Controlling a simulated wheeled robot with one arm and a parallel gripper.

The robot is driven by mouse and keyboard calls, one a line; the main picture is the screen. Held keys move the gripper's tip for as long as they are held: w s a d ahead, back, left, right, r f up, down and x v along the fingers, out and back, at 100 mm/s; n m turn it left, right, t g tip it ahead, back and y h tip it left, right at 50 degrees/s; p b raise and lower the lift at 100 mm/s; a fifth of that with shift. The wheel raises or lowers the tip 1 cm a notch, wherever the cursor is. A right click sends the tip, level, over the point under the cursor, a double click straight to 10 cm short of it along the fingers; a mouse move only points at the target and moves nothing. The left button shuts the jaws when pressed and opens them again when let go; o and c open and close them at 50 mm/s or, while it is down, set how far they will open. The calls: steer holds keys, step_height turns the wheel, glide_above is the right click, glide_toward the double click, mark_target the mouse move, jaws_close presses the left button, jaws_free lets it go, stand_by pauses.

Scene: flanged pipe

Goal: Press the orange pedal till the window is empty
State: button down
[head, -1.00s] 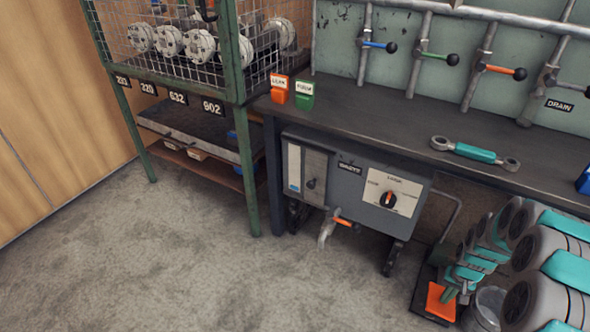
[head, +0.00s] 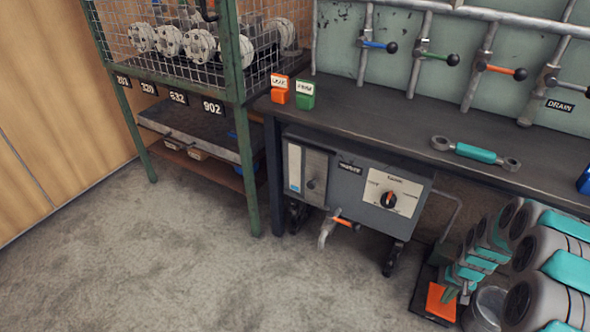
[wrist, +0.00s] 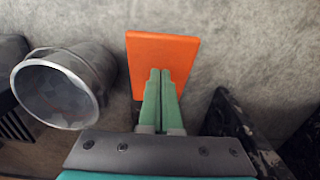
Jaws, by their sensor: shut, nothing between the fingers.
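The orange pedal (head: 440,303) is on the floor at the lower right, on a dark base. In the wrist view the pedal (wrist: 163,58) fills the upper middle. My gripper (wrist: 160,75) has its green fingers together, empty, with the tips over the pedal's lower part. It also shows in the head view (head: 450,294) at the pedal's right side; whether it touches cannot be told. The grey machine under the bench has a narrow pale window (head: 294,166) at its left, with a small blue patch low down. Its fill level is too small to read surely.
A metal bucket (wrist: 62,88) stands left of the pedal in the wrist view. The machine's orange-handled tap (head: 340,221) sticks out below it. The bench (head: 370,110) is above, a green-framed rack (head: 240,150) to the left. The floor in front is open.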

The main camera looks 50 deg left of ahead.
steer(key=shift+f, duration=0.1)
stand_by(0.5)
steer(key=shift+f+b, duration=0.95)
steer(key=shift+f, duration=3.6)
steer(key=shift+r+p, duration=0.7)
steer(key=shift+r, duration=3.95)
steer(key=shift+r, duration=0.1)
